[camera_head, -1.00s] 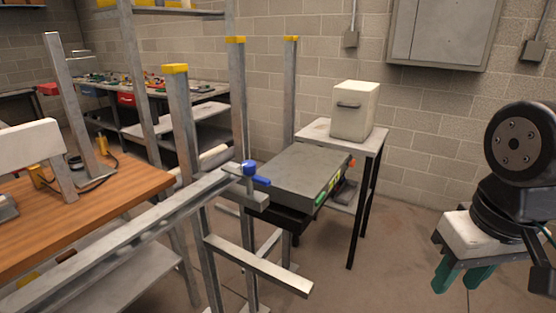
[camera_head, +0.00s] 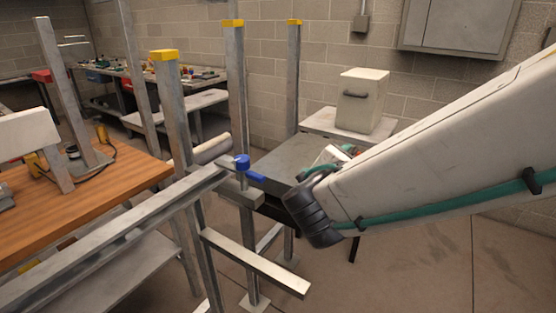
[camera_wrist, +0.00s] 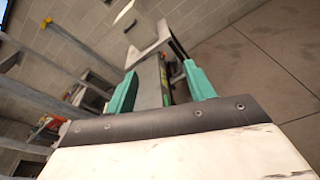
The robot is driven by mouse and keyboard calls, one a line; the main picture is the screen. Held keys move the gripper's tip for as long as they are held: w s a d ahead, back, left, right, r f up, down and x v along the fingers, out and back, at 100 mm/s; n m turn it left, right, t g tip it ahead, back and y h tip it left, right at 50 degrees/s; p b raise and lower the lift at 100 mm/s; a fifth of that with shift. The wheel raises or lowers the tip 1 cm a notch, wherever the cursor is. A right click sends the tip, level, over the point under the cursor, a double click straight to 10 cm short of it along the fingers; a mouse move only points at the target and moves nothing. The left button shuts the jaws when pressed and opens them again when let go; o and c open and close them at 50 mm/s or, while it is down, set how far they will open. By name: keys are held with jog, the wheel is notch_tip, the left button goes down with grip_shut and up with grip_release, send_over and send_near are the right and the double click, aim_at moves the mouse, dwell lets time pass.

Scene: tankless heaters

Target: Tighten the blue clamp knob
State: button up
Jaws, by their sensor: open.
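The blue clamp knob (camera_head: 242,161) sits on top of the clamp at the end of a long metal rail (camera_head: 150,215). A blue handle (camera_head: 256,177) sticks out just below it to the right. My gripper shows in the wrist view (camera_wrist: 160,84), its two green fingers spread wide with nothing held between them. In the head view my arm reaches in from the right and its end lies to the right of the knob, apart from it. There the fingers are mostly hidden behind the arm. I cannot make out the knob in the wrist view.
Upright metal posts with yellow caps (camera_head: 163,55) stand around the clamp. A grey flat slab (camera_head: 275,160) lies behind it, partly covered by my arm. A white box (camera_head: 361,99) stands on a small table. A wooden bench (camera_head: 110,195) is at left. Open floor is lower right.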

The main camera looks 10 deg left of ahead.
jog(key=a+f+n+t+y, duration=0.15)
jog(key=a+n+y, duration=0.3)
jog(key=a, duration=0.55)
jog(key=n+y, duration=0.7)
jog(key=n, duration=0.1)
send_near(242, 166)
jog(key=shift+t+h, duration=0.25)
jog(key=shift+t, duration=0.1)
jog(key=x, duration=0.4)
jog(key=shift+w+a+f, duration=0.15)
jog(key=shift+a, duration=0.15)
jog(key=x, duration=0.6)
jog(key=shift+w, duration=0.1)
jog(key=shift+w+a, duration=0.2)
jog(key=shift+w, duration=0.4)
jog(key=c, duration=1)
